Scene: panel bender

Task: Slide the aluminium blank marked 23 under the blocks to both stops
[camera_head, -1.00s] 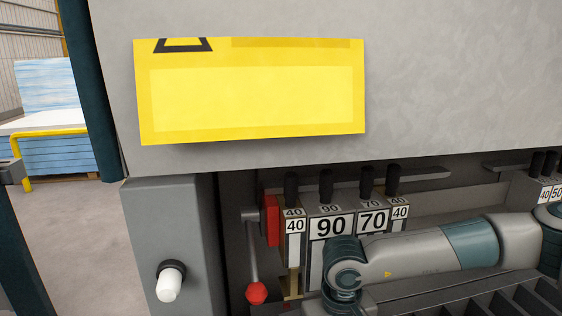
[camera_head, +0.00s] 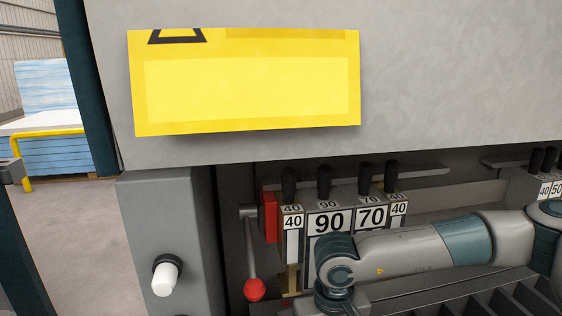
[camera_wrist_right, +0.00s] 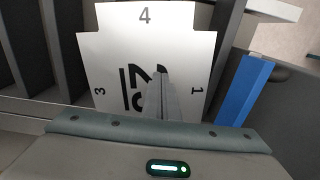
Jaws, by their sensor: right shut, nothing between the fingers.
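The aluminium blank (camera_wrist_right: 145,45), a pale plate with notched corners, lies flat in the right wrist view. It has a large black marking that looks like 23, and small figures 4, 3 and 1 along its edges. My right gripper (camera_wrist_right: 160,82) is shut and empty, its fingers over the marking; whether they touch the plate I cannot tell. In the head view the blocks marked 40 (camera_head: 292,222), 90 (camera_head: 328,224), 70 (camera_head: 370,217) and 40 (camera_head: 398,208) stand in a row behind my right arm. The blank and gripper tips are not visible there.
A blue bar (camera_wrist_right: 245,90) stands right of the blank. Dark slats (camera_wrist_right: 35,45) lie left of it. A red-knobbed lever (camera_head: 254,288) hangs left of the blocks. A yellow sign (camera_head: 245,85) is on the machine front above. More blocks (camera_head: 547,188) stand at far right.

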